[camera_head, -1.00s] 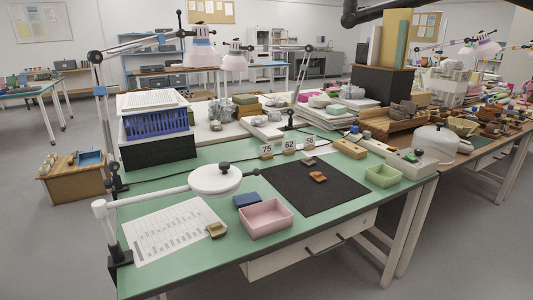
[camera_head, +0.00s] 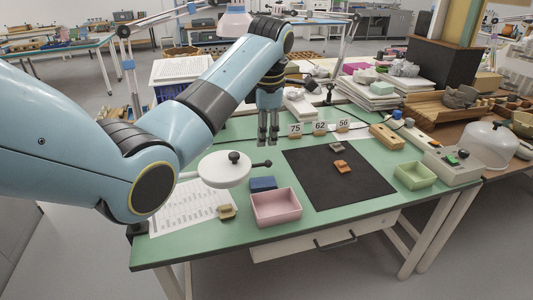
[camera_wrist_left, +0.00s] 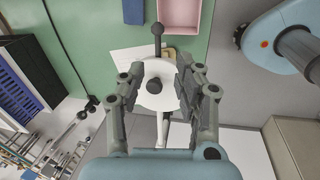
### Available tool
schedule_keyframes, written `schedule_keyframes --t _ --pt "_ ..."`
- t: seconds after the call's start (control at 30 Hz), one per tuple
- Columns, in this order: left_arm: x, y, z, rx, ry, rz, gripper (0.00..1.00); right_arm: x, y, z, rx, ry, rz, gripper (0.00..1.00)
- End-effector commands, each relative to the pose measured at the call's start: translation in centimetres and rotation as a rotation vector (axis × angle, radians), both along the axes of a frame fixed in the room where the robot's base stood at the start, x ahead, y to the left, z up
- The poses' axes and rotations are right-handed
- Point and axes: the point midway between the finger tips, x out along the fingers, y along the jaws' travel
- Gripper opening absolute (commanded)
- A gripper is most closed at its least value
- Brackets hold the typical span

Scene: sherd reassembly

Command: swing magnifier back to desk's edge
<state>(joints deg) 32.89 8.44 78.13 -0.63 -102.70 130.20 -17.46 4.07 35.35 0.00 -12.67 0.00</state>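The magnifier (camera_head: 213,174) has a white round head with a black knob on top and a short black handle pointing right. It hangs over the front left of the green desk (camera_head: 215,250), above a printed sheet. My left arm hides most of its white support arm. My left gripper (camera_head: 268,141) points down, beyond the magnifier and a little to its right, apart from it. In the left wrist view, the fingers (camera_wrist_left: 160,66) are spread and empty, with the magnifier (camera_wrist_left: 146,97) seen between them and farther off. My right gripper is not in view.
A pink tray (camera_head: 277,222), a blue box (camera_head: 263,183) and a small tan sherd (camera_head: 227,212) lie near the magnifier. A green tray (camera_head: 416,184) sits at right.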

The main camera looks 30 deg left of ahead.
Motion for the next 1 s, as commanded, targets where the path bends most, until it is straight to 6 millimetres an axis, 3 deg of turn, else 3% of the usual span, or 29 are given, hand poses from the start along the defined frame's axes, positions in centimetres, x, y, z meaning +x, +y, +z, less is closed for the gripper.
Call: schedule_keyframes --t 0.07,0.17,0.5,0.7,1.0 --pt "0.3 0.1 0.7 -0.006 -0.002 0.045 0.33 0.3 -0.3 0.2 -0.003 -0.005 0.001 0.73" --pt "0.4 0.2 0.0 -0.008 0.0 0.059 0.33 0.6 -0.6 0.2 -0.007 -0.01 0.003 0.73" --pt "1.2 1.1 -6.4 -0.008 0.0 0.056 0.33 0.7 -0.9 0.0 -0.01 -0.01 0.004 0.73" --pt "1.6 1.5 -9.0 -0.007 -0.002 0.055 0.33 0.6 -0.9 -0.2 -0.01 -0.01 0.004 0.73" --pt "1.7 1.6 -9.7 -0.007 -0.005 0.053 0.33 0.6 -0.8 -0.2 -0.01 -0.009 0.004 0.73"
